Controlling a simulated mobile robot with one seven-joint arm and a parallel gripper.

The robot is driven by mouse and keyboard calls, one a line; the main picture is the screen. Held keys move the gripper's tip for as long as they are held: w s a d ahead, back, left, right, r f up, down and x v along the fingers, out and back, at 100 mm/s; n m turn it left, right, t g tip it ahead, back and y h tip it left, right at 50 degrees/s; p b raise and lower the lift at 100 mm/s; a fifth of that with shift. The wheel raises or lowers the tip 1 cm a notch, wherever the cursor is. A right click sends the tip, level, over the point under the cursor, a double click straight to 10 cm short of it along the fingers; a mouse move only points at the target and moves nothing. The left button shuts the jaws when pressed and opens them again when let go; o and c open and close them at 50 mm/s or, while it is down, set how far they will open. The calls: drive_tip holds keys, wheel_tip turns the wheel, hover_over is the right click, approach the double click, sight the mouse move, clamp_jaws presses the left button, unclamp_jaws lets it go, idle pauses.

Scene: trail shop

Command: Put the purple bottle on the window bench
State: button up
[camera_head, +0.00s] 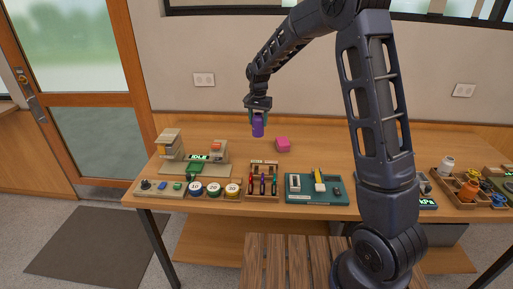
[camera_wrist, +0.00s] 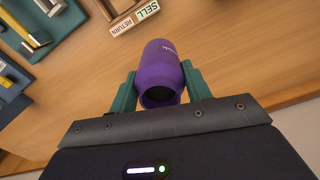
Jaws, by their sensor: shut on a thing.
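The purple bottle (camera_head: 258,127) is held by my gripper (camera_head: 258,115) above the back part of the wooden bench (camera_head: 340,145) below the window. In the wrist view the purple bottle (camera_wrist: 160,70) sits between the two green fingers of my gripper (camera_wrist: 158,88), which are shut on it. In the head view it hangs roughly upright, and it seems to be clear of the bench top. I cannot tell the exact height of its base above the wood.
Bare wood surrounds the pink block.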

wheel_tip(320, 180, down, 13)
drive_tip(key=shift+f, duration=0.2)
idle(0.4)
drive_tip(key=shift+f, duration=0.1)
drive_tip(key=o, duration=1.1)
